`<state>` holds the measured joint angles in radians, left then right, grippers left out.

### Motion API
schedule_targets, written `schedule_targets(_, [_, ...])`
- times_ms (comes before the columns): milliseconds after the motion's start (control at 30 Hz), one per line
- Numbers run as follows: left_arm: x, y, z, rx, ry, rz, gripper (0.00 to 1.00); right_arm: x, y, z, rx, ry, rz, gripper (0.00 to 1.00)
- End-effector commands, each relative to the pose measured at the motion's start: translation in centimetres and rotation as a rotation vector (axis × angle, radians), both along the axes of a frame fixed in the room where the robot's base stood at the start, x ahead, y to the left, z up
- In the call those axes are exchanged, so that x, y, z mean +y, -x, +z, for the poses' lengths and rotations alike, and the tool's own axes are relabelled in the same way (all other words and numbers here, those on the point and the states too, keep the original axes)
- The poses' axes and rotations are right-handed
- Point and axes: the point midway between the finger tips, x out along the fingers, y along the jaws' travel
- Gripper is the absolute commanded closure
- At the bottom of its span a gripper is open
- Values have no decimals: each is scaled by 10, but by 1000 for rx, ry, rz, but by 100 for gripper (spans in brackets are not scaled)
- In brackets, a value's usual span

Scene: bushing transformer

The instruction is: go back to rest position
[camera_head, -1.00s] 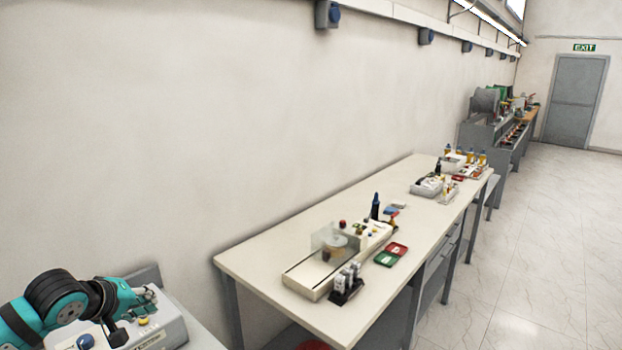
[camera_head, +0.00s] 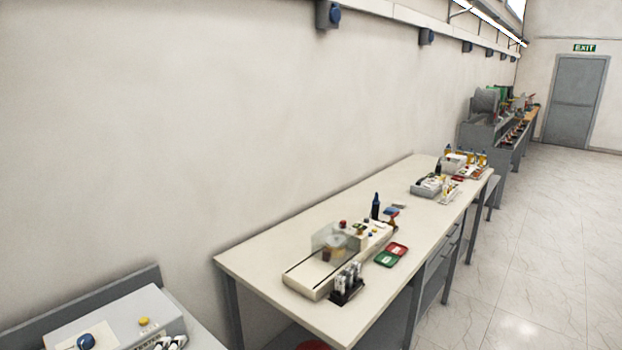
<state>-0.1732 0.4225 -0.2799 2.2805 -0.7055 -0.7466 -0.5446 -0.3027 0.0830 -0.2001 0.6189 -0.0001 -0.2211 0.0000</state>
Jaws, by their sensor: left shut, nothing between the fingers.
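Neither of my grippers shows in the head view now, and no arm link is seen. The grey tester box (camera_head: 118,322) stands at the lower left on a grey bench. It has a blue knob (camera_head: 86,341) and a yellow button (camera_head: 144,321) on top. Small white and black pieces show at its lower right, cut off by the picture's bottom edge.
The tiled floor (camera_head: 530,260) at right is clear.

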Motion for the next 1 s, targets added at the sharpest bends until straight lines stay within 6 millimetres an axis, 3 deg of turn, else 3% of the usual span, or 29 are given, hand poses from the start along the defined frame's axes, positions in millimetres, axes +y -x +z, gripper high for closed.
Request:
schedule_targets(33, [8, 20, -35, 123, 194, 76, 100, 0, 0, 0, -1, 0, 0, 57])
schedule_targets(100, [14, 48, -78, 275, 422, 180, 100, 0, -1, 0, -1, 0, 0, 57])
schedule_targets(233, [9, 101, -134, 501, 724, 347, 100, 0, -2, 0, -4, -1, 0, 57])
schedule_targets(433, [-10, 169, -178, 740, 991, 538, 100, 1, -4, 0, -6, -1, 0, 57])
schedule_targets(700, [-39, 244, -206, 987, 1212, 747, 100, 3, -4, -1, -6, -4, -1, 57])
schedule_targets(1000, [-40, 224, -317, 1009, 1184, 759, 100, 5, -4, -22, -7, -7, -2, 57])
